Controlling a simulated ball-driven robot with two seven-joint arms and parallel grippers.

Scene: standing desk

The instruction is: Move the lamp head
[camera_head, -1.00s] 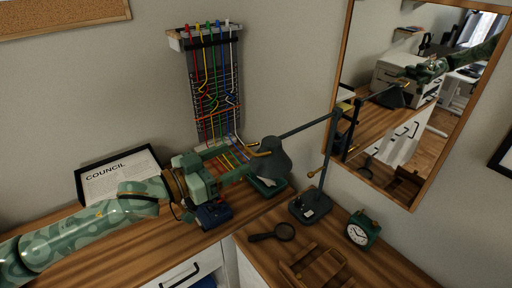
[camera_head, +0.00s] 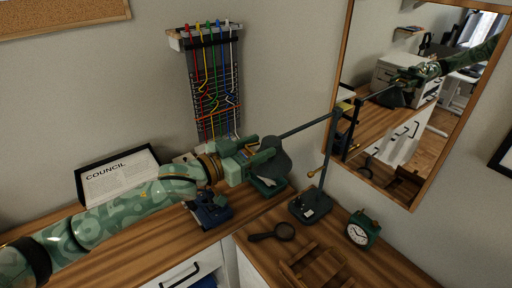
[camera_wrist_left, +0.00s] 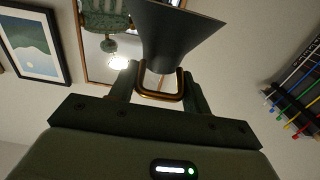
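The lamp head (camera_head: 273,160) is a dark grey cone on the thin arm of the desk lamp (camera_head: 310,205), above the left desk part. My left gripper (camera_head: 257,149) is at the left side of the lamp head. In the left wrist view, the lamp head (camera_wrist_left: 172,35) stands right in front of the fingers (camera_wrist_left: 160,85). A brass loop handle (camera_wrist_left: 160,97) on it fills the space between the two fingers, which appear to touch it on both sides. My right gripper is not in view.
A blue device (camera_head: 211,211) lies under my left arm. A magnifying glass (camera_head: 275,232), a wooden stand (camera_head: 315,268) and a green clock (camera_head: 362,230) are near the lamp base. A cable board (camera_head: 213,90) and a mirror (camera_head: 400,130) are on the walls.

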